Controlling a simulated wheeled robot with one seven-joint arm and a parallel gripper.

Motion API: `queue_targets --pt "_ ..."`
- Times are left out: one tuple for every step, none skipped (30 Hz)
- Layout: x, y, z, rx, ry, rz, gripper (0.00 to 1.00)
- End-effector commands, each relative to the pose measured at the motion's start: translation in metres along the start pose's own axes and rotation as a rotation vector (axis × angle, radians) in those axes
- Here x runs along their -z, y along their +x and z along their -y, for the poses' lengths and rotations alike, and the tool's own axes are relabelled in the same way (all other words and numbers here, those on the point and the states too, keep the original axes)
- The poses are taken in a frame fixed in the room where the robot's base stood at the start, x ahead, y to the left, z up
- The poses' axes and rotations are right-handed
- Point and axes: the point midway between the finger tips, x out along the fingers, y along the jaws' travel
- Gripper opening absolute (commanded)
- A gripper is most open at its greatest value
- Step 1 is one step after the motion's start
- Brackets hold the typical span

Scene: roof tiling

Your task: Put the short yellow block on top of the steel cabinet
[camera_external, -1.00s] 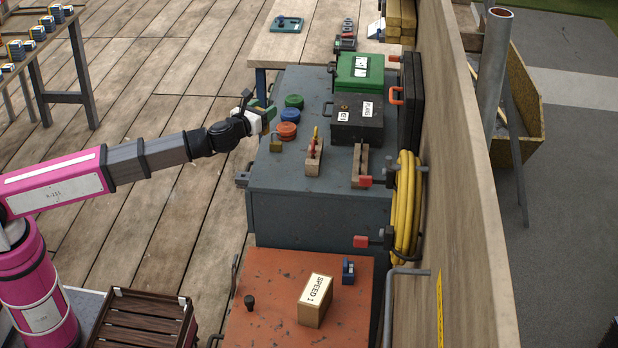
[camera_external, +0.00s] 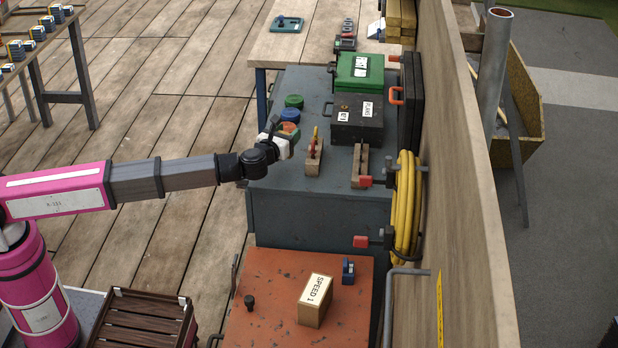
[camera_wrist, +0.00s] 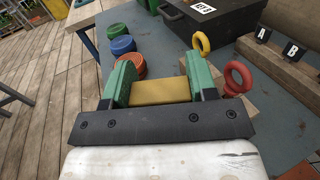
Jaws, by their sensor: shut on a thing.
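A yellow block (camera_wrist: 160,91) sits between the green pads of my gripper (camera_wrist: 158,84) in the wrist view. My gripper is shut on it. In the external view my gripper (camera_external: 283,139) is over the left part of the blue-grey steel cabinet (camera_external: 318,219), and the block is not clearly visible there. The cabinet top also shows in the wrist view (camera_wrist: 258,125). I cannot tell whether the block touches the top.
Green (camera_wrist: 117,30), blue (camera_wrist: 122,46) and red (camera_wrist: 130,66) discs lie just beyond my gripper. A wooden holder (camera_external: 313,162) with rings stands close at right. A black case (camera_external: 357,130) and green case (camera_external: 359,72) are behind. An orange cabinet (camera_external: 262,297) is in front.

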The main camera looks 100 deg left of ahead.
Motion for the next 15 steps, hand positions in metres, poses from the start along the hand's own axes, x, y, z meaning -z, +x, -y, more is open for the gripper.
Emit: queue_targets --pt "0.001 0.0 0.002 0.0 0.0 0.0 0.29" --pt "0.002 -0.001 0.003 0.0 0.0 0.0 0.29" --pt "0.004 -0.001 0.003 0.0 0.0 0.0 0.29" --pt "0.006 -0.001 0.003 0.0 0.0 0.0 0.29" --pt "0.008 -0.001 0.003 0.0 0.001 0.0 0.29" --pt "0.012 -0.001 0.002 0.001 0.002 0.0 0.29" --pt "0.016 -0.001 0.002 0.001 0.002 0.0 0.29" --pt "0.021 -0.001 0.002 0.001 0.002 0.0 0.29" --pt "0.027 -0.001 0.002 0.001 0.002 -0.001 0.29" --pt "0.031 -0.001 0.002 0.002 0.002 -0.001 0.29" --pt "0.034 -0.001 0.002 0.002 0.002 -0.001 0.29" --pt "0.038 -0.001 0.002 0.002 0.001 -0.001 0.29" --pt "0.04 -0.001 0.002 0.002 0.001 0.0 0.29" --pt "0.042 -0.001 0.002 0.002 0.0 0.0 0.29" --pt "0.042 -0.001 0.002 0.003 0.0 0.0 0.29"
